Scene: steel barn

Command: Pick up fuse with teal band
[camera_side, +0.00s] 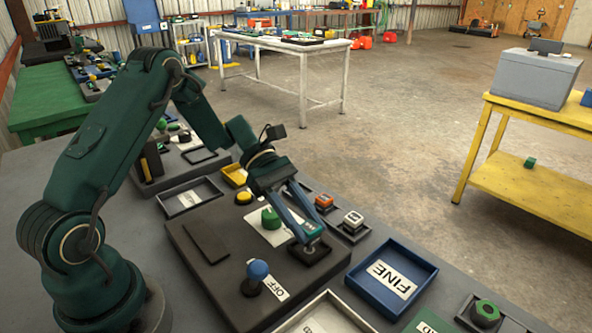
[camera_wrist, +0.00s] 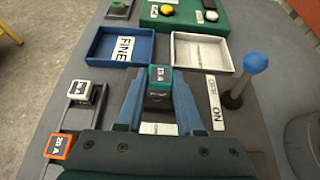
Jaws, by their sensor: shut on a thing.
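The fuse with the teal band (camera_wrist: 160,86) is a small dark block with a teal top marked "15 A". My gripper (camera_wrist: 160,95) has its two blue fingers closed on either side of it in the wrist view. In the side view, my gripper (camera_side: 309,232) is low over the dark panel (camera_side: 205,285), and the fuse (camera_side: 311,243) shows between the fingertips. It is at or just above a dark square socket (camera_side: 310,255); whether it touches the socket I cannot tell.
An orange fuse (camera_side: 324,202) and a white fuse (camera_side: 352,220) stand in holders behind the panel. A blue tray marked FINE (camera_side: 428,270) is to the right. A lever with a blue knob (camera_side: 258,270) stands upright near the gripper. A pale tray (camera_wrist: 201,36) is beside the blue tray.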

